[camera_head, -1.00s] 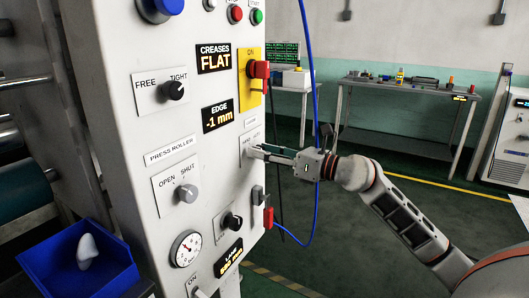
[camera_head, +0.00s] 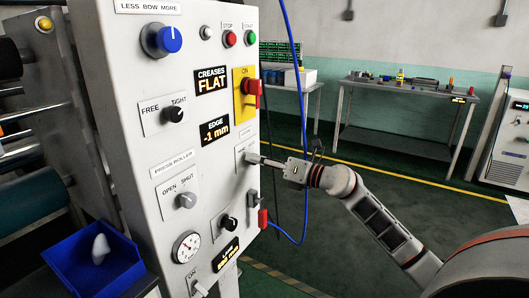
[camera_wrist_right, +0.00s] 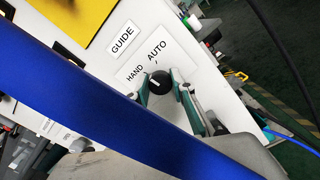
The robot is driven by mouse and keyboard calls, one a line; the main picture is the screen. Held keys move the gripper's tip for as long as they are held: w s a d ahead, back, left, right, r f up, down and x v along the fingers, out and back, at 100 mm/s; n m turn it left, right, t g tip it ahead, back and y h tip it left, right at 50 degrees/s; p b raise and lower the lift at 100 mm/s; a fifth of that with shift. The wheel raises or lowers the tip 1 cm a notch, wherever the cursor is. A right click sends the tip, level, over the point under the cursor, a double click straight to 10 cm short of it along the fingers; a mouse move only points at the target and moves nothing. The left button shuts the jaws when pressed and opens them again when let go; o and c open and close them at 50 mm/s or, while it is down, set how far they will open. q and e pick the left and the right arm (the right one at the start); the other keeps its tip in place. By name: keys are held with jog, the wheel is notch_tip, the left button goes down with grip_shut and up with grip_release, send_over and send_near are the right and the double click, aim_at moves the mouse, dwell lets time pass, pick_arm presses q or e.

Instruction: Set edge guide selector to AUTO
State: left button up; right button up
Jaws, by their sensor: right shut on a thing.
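The edge guide selector is a black knob (camera_wrist_right: 160,83) on a white plate (camera_wrist_right: 165,48) in the right wrist view. HAND is printed at the plate's left and AUTO above the knob. A short white mark shows on the knob; its exact aim is hard to tell. My right gripper (camera_wrist_right: 163,88) is shut on the knob, one teal-padded finger on each side. In the head view my right gripper (camera_head: 253,158) reaches the panel's right side from the right and hides the knob. My left gripper is not in view.
A blue cable (camera_head: 300,110) hangs by my right gripper and crosses the wrist view as a broad band (camera_wrist_right: 90,100). The yellow ON switch plate (camera_head: 241,112) is above the selector and a black knob (camera_head: 229,223) below. A blue bin (camera_head: 75,250) stands lower left.

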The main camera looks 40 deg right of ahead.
pick_arm(q)
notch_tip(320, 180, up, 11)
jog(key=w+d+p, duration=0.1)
jog(key=p, duration=0.9)
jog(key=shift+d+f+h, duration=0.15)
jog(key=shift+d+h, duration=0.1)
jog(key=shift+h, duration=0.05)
pick_arm(e)
jog(key=shift+f+m, duration=0.1)
jog(key=shift+m, duration=3.8)
jog(key=o, duration=1.1)
jog(key=v, duration=1.2)
